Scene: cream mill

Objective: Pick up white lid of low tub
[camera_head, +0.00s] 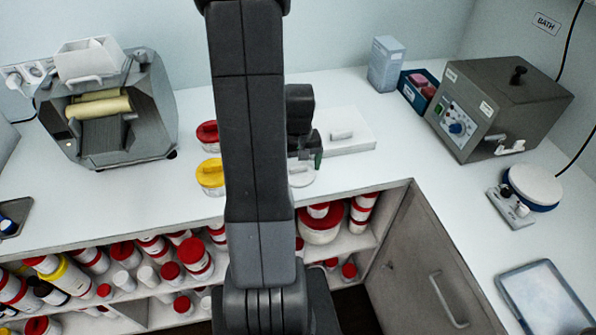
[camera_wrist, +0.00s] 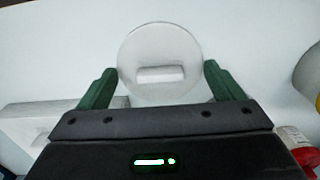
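The white lid (camera_wrist: 160,45) is a round disc with a raised bar grip (camera_wrist: 160,74), seen in the wrist view just beyond and between my fingers. In the head view the lid (camera_head: 301,178) shows partly, beside my arm and under my gripper. My gripper (camera_wrist: 159,70) is open, with one green finger on each side of the bar and a clear gap to it. In the head view my gripper (camera_head: 310,157) is mostly hidden behind my arm, above the counter. The low tub's body is hardly visible under the lid; its height cannot be told.
A yellow-lidded tub (camera_head: 210,174) and a red-lidded tub (camera_head: 207,133) stand left of my arm. A flat white block with a bar grip (camera_head: 352,143) lies right of my gripper. A grey machine (camera_head: 112,120) and a steel bath (camera_head: 497,100) stand farther out. Counter (camera_head: 400,150) between is clear.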

